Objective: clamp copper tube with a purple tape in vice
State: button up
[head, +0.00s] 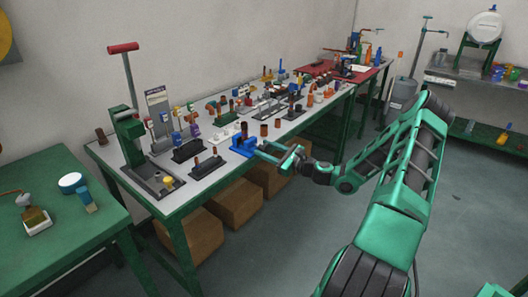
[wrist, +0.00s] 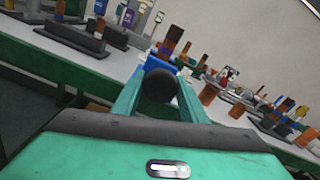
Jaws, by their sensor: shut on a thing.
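The blue vice (head: 247,143) stands at the front edge of the grey-topped workbench. A brown copper-coloured tube (head: 244,129) stands upright at the vice; it also shows behind the blue vice (wrist: 157,65) in the wrist view (wrist: 173,36). My gripper (head: 268,150) reaches in from the right at the vice's front. In the wrist view its green fingers (wrist: 157,88) are shut on the round black knob (wrist: 158,86) of the vice, which hides part of the vice body.
More tubes and fittings stand in black holders (head: 191,150) along the bench. A green press with a red handle (head: 124,47) stands at the left end. Cardboard boxes (head: 236,203) sit under the bench. The floor (head: 325,220) in front is clear.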

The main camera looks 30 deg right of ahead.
jog(key=m, duration=0.6)
jog(key=shift+d+f, duration=0.1)
dwell(0.5)
jog(key=o, duration=1.1)
jog(key=shift+c, duration=0.2)
jog(key=shift+s, duration=0.15)
jog(key=v, duration=1)
jog(key=shift+s, duration=0.25)
jog(key=shift+d, duration=0.1)
